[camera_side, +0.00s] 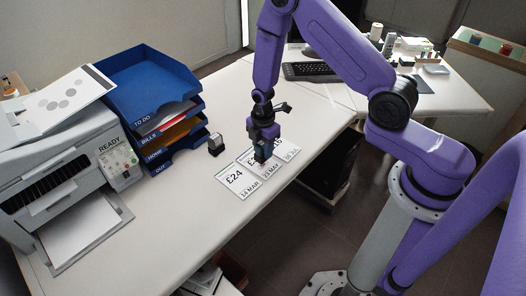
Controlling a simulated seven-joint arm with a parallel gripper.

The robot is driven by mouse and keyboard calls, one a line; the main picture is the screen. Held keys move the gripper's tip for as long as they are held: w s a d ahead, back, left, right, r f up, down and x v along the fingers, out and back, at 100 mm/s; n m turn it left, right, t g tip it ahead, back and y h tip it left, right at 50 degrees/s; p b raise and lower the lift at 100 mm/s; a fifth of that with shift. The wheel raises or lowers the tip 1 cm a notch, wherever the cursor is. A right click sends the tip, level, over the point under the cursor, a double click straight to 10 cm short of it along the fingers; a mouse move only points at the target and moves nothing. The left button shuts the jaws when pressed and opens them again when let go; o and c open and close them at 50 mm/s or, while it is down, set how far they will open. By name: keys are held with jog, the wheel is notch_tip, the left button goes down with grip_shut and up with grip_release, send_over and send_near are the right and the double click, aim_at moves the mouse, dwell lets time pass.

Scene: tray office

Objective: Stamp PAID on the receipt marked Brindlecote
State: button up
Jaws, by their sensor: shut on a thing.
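Three white receipts lie in a row on the white desk. The left receipt (236,181) reads £24 and 14 MAR. The middle receipt (269,172) is dated in MAY and is partly covered by my gripper. The right receipt (289,152) is also partly covered. The name Brindlecote is too small to read on any of them. My gripper (262,157) points down over the middle receipt, shut on a dark stamp whose details are hard to make out. I cannot tell whether the stamp touches the paper. A second small dark stamp (215,146) stands left of the receipts.
A blue tray stack (150,90) labelled TO DO, BILLS and more stands behind left. A grey printer (75,140) showing READY is at the left. The desk (190,225) is bare in front of the receipts, up to its front edge. A keyboard (308,71) lies at the back.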

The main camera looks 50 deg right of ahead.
jog(key=shift+r, duration=1.9)
